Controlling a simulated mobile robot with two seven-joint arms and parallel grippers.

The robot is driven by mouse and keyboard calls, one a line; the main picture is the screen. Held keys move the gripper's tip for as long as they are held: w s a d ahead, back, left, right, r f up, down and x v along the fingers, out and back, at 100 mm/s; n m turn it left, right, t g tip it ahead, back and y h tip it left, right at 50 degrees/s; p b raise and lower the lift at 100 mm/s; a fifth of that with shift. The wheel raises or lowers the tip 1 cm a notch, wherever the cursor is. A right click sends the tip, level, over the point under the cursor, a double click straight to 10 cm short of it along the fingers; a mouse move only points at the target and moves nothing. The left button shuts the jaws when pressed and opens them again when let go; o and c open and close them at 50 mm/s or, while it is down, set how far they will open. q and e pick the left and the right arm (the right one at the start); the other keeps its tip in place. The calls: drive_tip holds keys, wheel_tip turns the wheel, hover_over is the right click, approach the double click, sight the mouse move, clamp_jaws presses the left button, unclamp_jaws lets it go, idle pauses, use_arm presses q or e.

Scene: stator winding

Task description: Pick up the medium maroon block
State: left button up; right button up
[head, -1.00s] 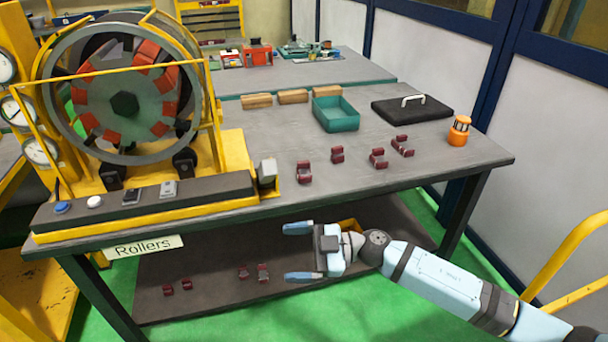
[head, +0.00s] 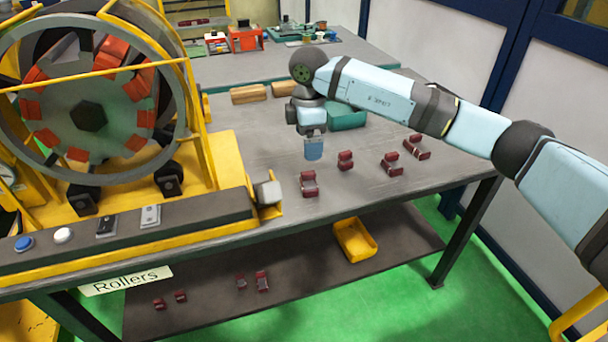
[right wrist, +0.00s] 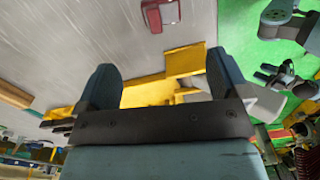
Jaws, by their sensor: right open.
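Several maroon blocks stand on the grey table in the head view: one at the left (head: 308,184), one in the middle (head: 345,160), one to the right (head: 391,164) and one at the far right (head: 416,146). Which one is the medium block I cannot tell for sure. My right gripper (head: 313,150) points down above the table, behind the left block, apart from the blocks. In the right wrist view its jaws (right wrist: 163,85) are open and empty, with one maroon block (right wrist: 160,14) beyond them. What looks like my left gripper (right wrist: 280,75) shows small at the right there.
The stator machine (head: 90,115) fills the left of the table. The lower shelf holds a yellow tray (head: 354,239) and small maroon blocks (head: 262,281). The table's front right is clear.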

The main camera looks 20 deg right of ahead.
sight(309, 181)
drive_tip(key=f, duration=0.3)
drive_tip(key=shift+s+f, duration=0.2)
drive_tip(key=shift+s, duration=0.1)
wheel_tip(309, 181, down, 4)
drive_tip(key=shift+f, duration=0.4)
drive_tip(key=f, duration=0.5)
drive_tip(key=shift+w+d+b, duration=0.1)
drive_tip(key=shift+w+b, duration=0.1)
drive_tip(key=shift+b, duration=0.1)
drive_tip(key=c, duration=1.3)
use_arm(q)
drive_tip(key=shift+s+f, duration=0.55)
drive_tip(key=shift+s, duration=0.2)
use_arm(e)
drive_tip(key=shift+r, duration=0.1)
drive_tip(key=shift+c, duration=0.3)
drive_tip(key=shift+r, duration=0.1)
